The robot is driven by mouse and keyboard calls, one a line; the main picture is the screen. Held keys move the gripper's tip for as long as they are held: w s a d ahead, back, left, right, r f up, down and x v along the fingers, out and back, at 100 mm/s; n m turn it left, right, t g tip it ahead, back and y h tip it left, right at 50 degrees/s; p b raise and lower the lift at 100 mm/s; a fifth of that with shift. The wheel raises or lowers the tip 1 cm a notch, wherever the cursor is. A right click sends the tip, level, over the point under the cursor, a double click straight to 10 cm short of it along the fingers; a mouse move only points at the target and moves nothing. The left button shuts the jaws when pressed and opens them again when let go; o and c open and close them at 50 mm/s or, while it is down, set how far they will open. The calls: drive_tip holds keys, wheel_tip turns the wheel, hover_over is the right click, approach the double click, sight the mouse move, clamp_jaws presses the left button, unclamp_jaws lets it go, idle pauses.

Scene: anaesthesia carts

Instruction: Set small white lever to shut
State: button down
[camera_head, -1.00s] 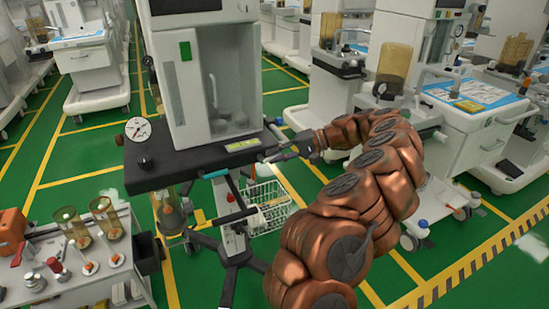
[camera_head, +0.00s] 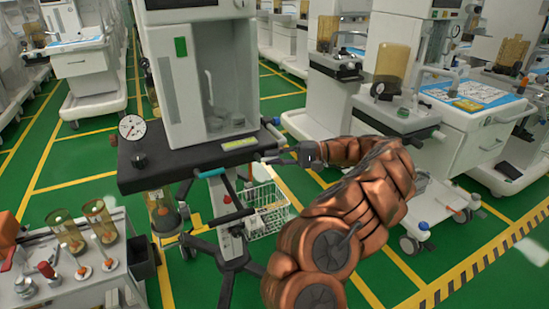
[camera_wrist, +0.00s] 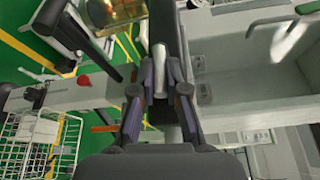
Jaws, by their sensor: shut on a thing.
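The small white lever (camera_wrist: 160,58) shows in the wrist view as a short pale bar between my fingertips, beside the dark edge of the cart top. My gripper (camera_wrist: 161,76) is shut on it, with one finger on each side. In the head view my gripper (camera_head: 275,158) is at the right front edge of the dark cart top (camera_head: 190,158), below the white cabinet. The lever is too small to make out there. Its set position cannot be read clearly from either view.
A wire basket (camera_head: 265,213) hangs below my gripper, and it also shows in the wrist view (camera_wrist: 38,140). A round gauge (camera_head: 132,127) stands on the cart top's left. A side table (camera_head: 60,288) with amber canisters is at lower left.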

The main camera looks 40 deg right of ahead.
drive_tip(key=c, duration=1.2)
unclamp_jaws()
drive_tip(key=v, duration=0.7)
drive_tip(key=shift+s+d, duration=0.15)
idle(0.7)
